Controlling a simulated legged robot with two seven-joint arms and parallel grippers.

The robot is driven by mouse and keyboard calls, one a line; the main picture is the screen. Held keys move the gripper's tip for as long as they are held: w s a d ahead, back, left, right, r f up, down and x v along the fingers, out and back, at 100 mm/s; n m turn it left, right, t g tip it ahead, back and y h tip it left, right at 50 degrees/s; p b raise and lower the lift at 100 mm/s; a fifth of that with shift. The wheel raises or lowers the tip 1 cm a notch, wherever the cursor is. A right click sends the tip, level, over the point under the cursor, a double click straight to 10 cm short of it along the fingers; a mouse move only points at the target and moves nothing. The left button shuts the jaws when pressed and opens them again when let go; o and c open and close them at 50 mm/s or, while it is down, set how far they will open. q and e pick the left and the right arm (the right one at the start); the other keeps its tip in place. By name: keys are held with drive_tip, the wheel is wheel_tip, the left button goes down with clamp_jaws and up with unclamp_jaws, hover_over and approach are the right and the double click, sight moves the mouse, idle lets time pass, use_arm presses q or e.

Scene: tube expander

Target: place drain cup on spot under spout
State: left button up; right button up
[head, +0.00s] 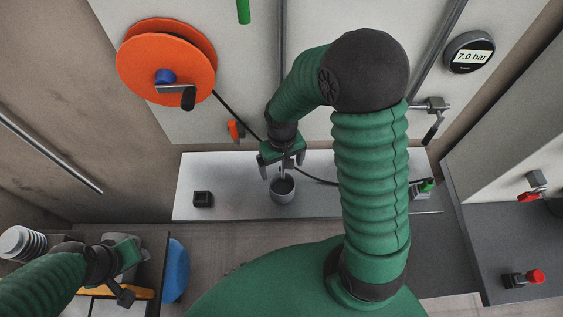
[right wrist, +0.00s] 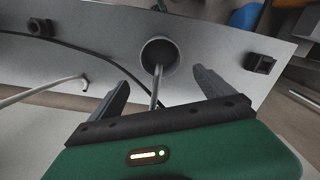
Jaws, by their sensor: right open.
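The grey drain cup (head: 283,191) stands upright on the light shelf below my right gripper (head: 282,170). In the right wrist view the cup (right wrist: 159,56) lies just past the open fingers (right wrist: 158,88), and nothing grips it. The thin metal spout (right wrist: 156,91) runs between the fingers, and its end appears over the cup's mouth. The marking of the spot under the cup cannot be seen. My left gripper (head: 127,254) is at the lower left, away from the cup; its fingers are unclear.
A small black block (head: 203,199) sits on the shelf left of the cup. A black hose (head: 315,180) runs behind the cup. An orange reel (head: 165,62) and a pressure gauge (head: 470,52) are on the wall. A blue object (head: 175,270) stands near my left gripper.

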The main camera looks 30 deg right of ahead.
use_arm(q)
drive_tip(key=shift+w+f, duration=0.15)
drive_tip(key=shift+f, duration=0.1)
use_arm(e)
drive_tip(key=s+a+r+n+t, duration=0.1)
drive_tip(key=s+a+r+t, duration=0.1)
drive_tip(key=s+a+r, duration=0.2)
wheel_tip(320, 180, up, 2)
drive_tip(key=shift+s+a+r+n+t, duration=0.15)
drive_tip(key=shift+s+a+n+t, duration=0.2)
drive_tip(key=shift+s+n, duration=0.1)
use_arm(q)
drive_tip(key=shift+s+a, duration=0.1)
drive_tip(key=shift+s, duration=0.15)
use_arm(e)
drive_tip(key=shift+s+r, duration=0.1)
drive_tip(key=shift+s, duration=0.15)
use_arm(q)
drive_tip(key=shift+w, duration=0.15)
use_arm(e)
drive_tip(key=shift+w, duration=0.15)
